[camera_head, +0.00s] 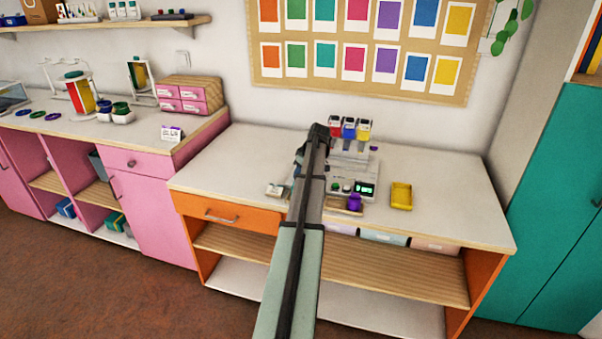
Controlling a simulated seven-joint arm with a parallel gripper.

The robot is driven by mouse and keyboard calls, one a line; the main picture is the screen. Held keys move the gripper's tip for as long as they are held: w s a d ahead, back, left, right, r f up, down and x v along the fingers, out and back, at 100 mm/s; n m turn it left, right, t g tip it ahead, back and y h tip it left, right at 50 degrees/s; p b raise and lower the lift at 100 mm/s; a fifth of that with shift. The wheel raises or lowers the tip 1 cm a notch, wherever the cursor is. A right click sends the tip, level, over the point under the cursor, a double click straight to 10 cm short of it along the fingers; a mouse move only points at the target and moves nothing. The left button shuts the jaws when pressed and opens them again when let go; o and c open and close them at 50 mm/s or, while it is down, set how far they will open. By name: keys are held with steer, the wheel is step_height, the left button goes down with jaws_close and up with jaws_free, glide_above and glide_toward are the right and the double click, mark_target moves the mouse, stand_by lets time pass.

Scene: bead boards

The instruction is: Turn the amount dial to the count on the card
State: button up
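A grey dispenser (366,177) stands at the middle of the white table, with red, blue and yellow hoppers (349,129) on top. Its front panel has a small lit display (365,188), too small to read, and small dark and green controls (347,187). I cannot tell which control is the amount dial. A small white card-like piece (278,190) lies at the table's front left; its marks are unreadable. My arm reaches over the table just left of the dispenser and covers its left side. My gripper (299,161) is mostly hidden by the arm; its fingers do not show.
A purple cup (354,203) stands at the dispenser's front. A yellow tray (401,196) lies to its right. The table's right side is clear. A pink cabinet (152,201) on the left carries a small sign (172,133) and drawers (182,99).

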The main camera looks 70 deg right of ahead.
stand_by(0.3)
steer(key=o, duration=1)
steer(key=shift+o, duration=0.2)
steer(key=v, duration=1.4)
steer(key=shift+w+f, duration=0.1)
steer(key=shift+w, duration=0.05)
